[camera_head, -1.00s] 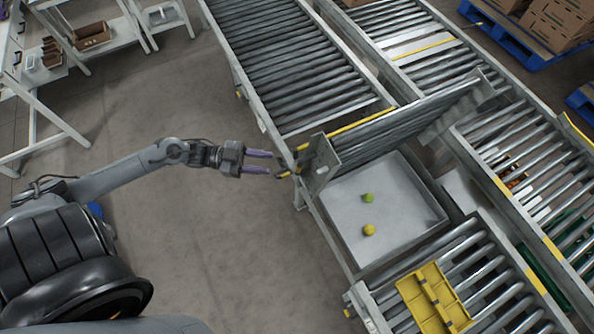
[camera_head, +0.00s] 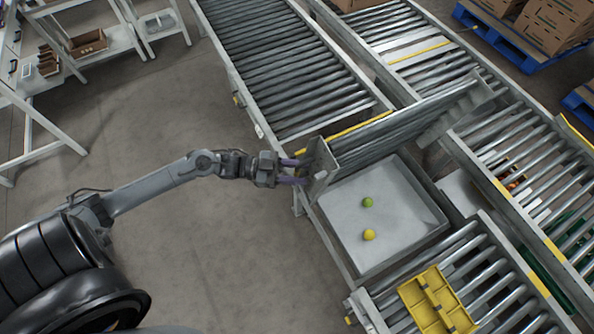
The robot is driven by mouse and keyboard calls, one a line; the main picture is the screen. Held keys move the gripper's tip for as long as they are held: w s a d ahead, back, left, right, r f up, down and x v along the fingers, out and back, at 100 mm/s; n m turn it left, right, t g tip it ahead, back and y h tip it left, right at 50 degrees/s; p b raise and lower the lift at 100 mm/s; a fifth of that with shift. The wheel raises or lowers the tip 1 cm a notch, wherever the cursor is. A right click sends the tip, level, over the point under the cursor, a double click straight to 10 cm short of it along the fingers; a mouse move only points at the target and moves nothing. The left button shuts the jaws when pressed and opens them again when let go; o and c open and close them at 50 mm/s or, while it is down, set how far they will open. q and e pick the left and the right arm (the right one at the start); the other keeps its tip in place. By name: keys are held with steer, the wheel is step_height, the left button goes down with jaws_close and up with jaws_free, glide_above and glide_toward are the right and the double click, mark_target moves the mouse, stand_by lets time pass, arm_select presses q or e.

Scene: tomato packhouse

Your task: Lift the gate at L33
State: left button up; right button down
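The gate (camera_head: 385,133) is a hinged roller section between two conveyor runs. My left gripper (camera_head: 297,172) is at the outer side of that end plate. Its two purple fingers are spread apart, with their tips at or very near the plate and a small yellowish part between them. Contact is too small to make out. My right gripper is not in view. No L33 label is readable.
A yellow divided holder (camera_head: 437,303) lies on the front rollers. A roller conveyor (camera_head: 285,75) runs behind. The floor (camera_head: 190,245) on the left is clear.

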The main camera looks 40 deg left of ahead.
arm_select(q)
steer(key=shift+c, duration=0.3)
jaws_close()
steer(key=shift+d, duration=0.25)
steer(key=s+d+f+m+y+p, duration=0.1)
steer(key=s+d+f+p, duration=0.1)
steer(key=d, duration=0.3)
steer(key=shift+f+m+g, duration=0.25)
steer(key=shift+m+g, duration=0.05)
